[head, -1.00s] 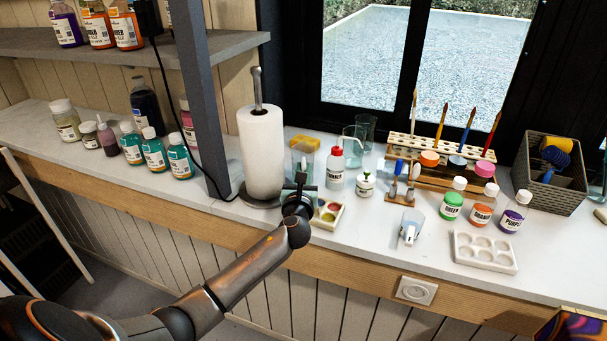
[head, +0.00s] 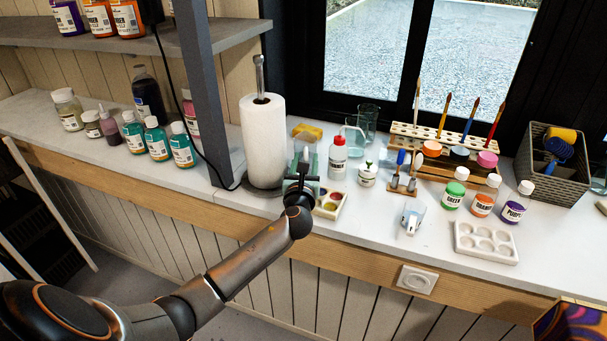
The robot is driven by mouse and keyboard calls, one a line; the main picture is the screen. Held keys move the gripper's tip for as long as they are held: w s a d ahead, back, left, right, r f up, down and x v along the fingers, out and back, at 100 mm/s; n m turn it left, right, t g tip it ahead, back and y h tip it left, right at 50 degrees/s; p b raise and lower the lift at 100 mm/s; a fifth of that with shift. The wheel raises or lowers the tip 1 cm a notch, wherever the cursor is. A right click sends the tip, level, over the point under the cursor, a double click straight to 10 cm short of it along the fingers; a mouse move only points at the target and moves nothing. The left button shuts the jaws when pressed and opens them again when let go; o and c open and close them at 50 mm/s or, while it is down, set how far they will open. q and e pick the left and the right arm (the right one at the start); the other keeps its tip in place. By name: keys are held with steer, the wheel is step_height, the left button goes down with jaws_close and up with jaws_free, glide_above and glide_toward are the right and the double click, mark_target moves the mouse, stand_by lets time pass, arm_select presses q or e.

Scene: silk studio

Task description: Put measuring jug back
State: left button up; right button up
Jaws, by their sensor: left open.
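A small clear jug (head: 411,217) with a white handle stands on the white counter right of centre. A taller clear vessel (head: 354,138) stands further back by the window. I cannot tell for certain which is the measuring jug. My left gripper (head: 302,171) is open at the counter's front, right of the paper towel roll. A clear greenish container (head: 304,153) is right behind it and partly hidden by it. I cannot tell whether the fingers touch it. My right gripper is not in view.
The paper towel roll (head: 264,142) stands close left of my gripper. A paint palette (head: 331,202) and red-capped bottle (head: 338,158) are close right. A brush rack (head: 444,140), paint bottles (head: 482,197), an empty white palette (head: 486,242) and a basket (head: 546,185) fill the right side.

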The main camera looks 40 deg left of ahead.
arm_select(q)
steer(key=p+v, duration=0.1)
steer(key=v, duration=1)
steer(key=shift+s+d, duration=0.15)
steer(key=shift+s, duration=0.1)
